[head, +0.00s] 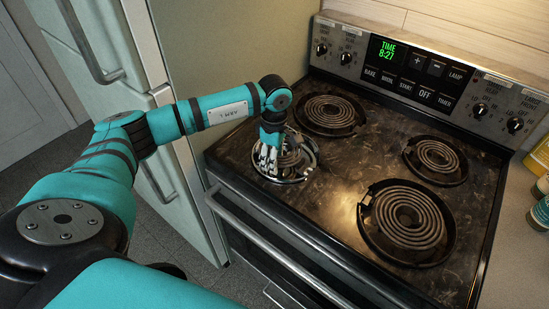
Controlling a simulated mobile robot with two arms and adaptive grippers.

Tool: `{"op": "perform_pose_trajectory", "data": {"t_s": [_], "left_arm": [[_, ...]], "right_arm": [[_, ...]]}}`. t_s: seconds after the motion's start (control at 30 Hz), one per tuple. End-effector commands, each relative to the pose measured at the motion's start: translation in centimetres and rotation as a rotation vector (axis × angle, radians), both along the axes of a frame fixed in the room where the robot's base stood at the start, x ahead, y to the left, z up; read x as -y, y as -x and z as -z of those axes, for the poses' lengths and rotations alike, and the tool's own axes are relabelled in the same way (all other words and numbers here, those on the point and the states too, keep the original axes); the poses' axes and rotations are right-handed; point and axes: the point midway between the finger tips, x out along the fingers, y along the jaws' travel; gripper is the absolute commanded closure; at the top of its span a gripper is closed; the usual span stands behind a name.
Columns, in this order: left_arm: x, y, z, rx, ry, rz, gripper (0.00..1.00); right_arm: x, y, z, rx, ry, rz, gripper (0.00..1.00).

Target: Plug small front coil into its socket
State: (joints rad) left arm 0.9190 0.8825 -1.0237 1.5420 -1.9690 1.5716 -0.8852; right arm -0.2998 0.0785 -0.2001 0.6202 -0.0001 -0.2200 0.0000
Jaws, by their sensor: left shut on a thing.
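My left gripper (265,163) points down at the front left burner of the stove. It is shut on the small front coil (291,158), whose right part shows beside the fingers. The coil is over or in its round drip pan (311,168). The gripper hides the left part of the coil. The socket and the coil's prongs cannot be made out, so I cannot tell whether they are joined. My right gripper is not in view.
Other coils sit at the back left (330,112), back right (436,158) and front right (408,217). The control panel (425,75) rises behind. A fridge (205,70) stands close on the left. Bottles (540,211) stand at the right edge. The cooktop's middle is clear.

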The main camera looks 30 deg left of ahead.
Motion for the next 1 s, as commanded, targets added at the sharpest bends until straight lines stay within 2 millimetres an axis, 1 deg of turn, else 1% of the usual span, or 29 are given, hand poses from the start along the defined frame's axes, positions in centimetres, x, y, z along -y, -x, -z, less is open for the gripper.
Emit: {"op": "perform_pose_trajectory", "data": {"t_s": [0.27,1.0], "left_arm": [[0.1,0.0,-0.1,0.002,0.001,0.0,0.98],[1.7,0.1,0.1,0.002,0.0,0.0,0.98]], "right_arm": [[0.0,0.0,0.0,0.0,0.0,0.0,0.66],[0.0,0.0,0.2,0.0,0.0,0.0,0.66]]}}
